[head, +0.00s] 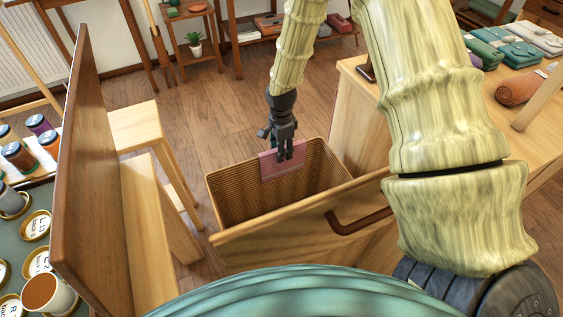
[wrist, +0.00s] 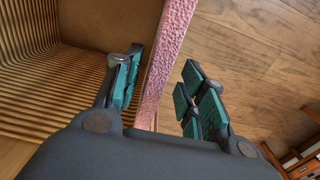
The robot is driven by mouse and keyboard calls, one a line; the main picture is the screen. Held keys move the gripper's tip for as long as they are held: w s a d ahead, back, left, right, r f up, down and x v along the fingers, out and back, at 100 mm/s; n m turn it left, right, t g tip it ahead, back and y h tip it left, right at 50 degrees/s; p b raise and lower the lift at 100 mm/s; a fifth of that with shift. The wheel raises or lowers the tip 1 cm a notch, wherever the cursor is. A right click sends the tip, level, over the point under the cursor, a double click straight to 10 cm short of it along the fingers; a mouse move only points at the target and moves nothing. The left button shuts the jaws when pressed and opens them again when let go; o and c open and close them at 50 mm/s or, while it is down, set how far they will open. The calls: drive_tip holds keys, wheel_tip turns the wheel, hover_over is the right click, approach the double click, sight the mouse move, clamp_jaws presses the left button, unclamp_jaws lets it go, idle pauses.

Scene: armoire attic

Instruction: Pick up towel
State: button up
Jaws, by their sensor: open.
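A pink, towel-like cloth (head: 268,166) hangs over the far wall of the open wooden drawer (head: 240,240), with part of it inside. In the wrist view the pink cloth (wrist: 166,55) shows as a textured strip running along the top of that wall. My gripper (head: 283,150) is pointed down at the cloth, at the drawer's far wall. In the wrist view its green-padded fingers (wrist: 158,100) are apart, one on each side of the pink strip. A gap shows between the right finger and the cloth. The cloth's far side is hidden in the head view.
The drawer looks empty otherwise and has a brown handle (head: 358,222). A table at right holds a rolled orange towel (head: 520,88) and folded teal cloths (head: 505,48). A wooden stool (head: 150,128) and an upright brown panel (head: 88,165) stand at left.

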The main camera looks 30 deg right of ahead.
sight(283, 163)
drive_tip(key=shift+s+f+b, duration=0.15)
drive_tip(key=shift+f+b, duration=0.1)
drive_tip(key=shift+f, duration=1.1)
drive_tip(key=shift+s+f+b, duration=0.1)
drive_tip(key=shift+f+b, duration=0.1)
drive_tip(key=shift+f, duration=1.15)
drive_tip(key=shift+c, duration=0.5)
clamp_jaws()
